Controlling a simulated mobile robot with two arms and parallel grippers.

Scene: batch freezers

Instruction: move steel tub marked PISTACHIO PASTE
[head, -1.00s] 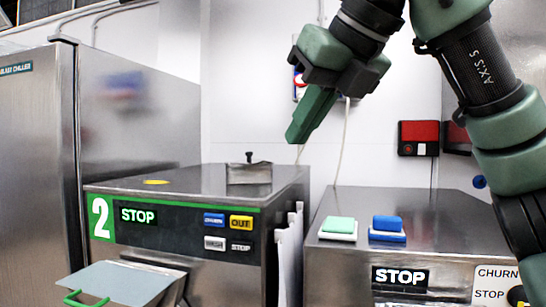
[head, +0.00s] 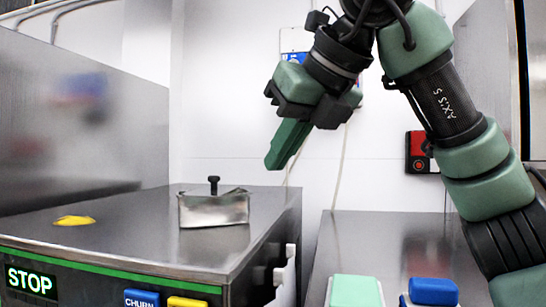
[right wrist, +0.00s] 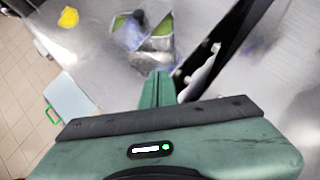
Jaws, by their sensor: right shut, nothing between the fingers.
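No PISTACHIO PASTE marking is readable. A small steel box (head: 213,210) with a black knob sits on top of the left machine (head: 140,232); I cannot tell if it is the tub. A box-like steel shape with green and blue patches, likely the same box, shows in the right wrist view (right wrist: 155,44). My right gripper (head: 271,165) has its green fingers together and empty, up and to the right of the box, apart from it. The fingers also show in the right wrist view (right wrist: 157,82). My left gripper is not in view.
A yellow item (head: 74,220) lies on the left machine's top. Green (head: 357,290) and blue (head: 432,291) pads sit on the right machine, whose top is otherwise clear. A gap separates the machines. A grey flap with a green handle (right wrist: 53,115) juts out at left.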

